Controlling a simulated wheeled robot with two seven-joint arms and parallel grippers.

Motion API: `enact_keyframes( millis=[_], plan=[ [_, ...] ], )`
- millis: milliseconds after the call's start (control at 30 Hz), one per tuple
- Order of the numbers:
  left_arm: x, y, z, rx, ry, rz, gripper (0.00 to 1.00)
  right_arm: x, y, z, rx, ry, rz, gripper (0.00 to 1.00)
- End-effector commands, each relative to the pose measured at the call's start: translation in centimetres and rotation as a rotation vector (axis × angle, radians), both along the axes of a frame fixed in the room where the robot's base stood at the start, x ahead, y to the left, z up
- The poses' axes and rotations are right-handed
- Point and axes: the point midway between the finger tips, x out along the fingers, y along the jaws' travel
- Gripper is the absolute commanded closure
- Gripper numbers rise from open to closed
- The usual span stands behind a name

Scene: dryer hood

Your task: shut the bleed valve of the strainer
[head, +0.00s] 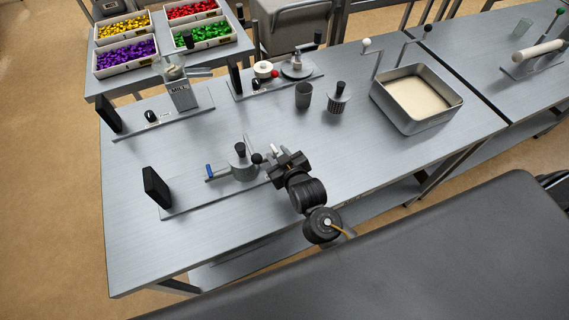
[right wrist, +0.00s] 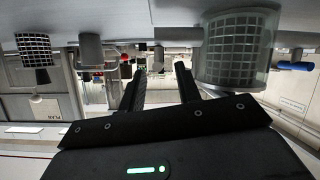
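The strainer (head: 243,170) stands on a grey base plate on the near part of the table. It has a black knob on top, a blue-handled lever (head: 209,171) on its left pipe and a small dark knob (head: 257,158) on its right. I cannot tell which of these is the bleed valve. My right gripper (head: 279,162) is just right of the strainer and hides part of its right side. In the upside-down right wrist view, its fingers (right wrist: 158,88) are apart and empty, beside the clear mesh bowl (right wrist: 235,48). The blue lever (right wrist: 295,66) shows beyond.
A black upright panel (head: 156,187) stands at the base plate's left end. Behind are a mill (head: 180,92), a dark cup (head: 303,96), a mesh basket with a knob (head: 338,99) and a metal tray (head: 447,109). The table's front left is bare.

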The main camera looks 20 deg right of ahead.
Motion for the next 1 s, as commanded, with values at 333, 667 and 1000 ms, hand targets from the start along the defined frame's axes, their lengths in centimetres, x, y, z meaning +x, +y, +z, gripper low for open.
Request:
enact_keyframes(
  millis=[333,667,1000],
  plan=[
    [0.0,0.0,-1.3,0.000,0.000,0.000,0.51,-5.2,-0.4,2.0,0.002,0.000,-0.001,0.67],
    [0.0,0.0,-1.3,0.000,0.000,0.000,0.51,-5.9,-0.5,2.5,0.000,-0.001,-0.001,0.67],
    [0.0,0.0,-1.5,0.000,0.000,0.000,0.51,-9.0,-1.8,-0.4,0.048,0.190,0.021,0.67]
  ],
)
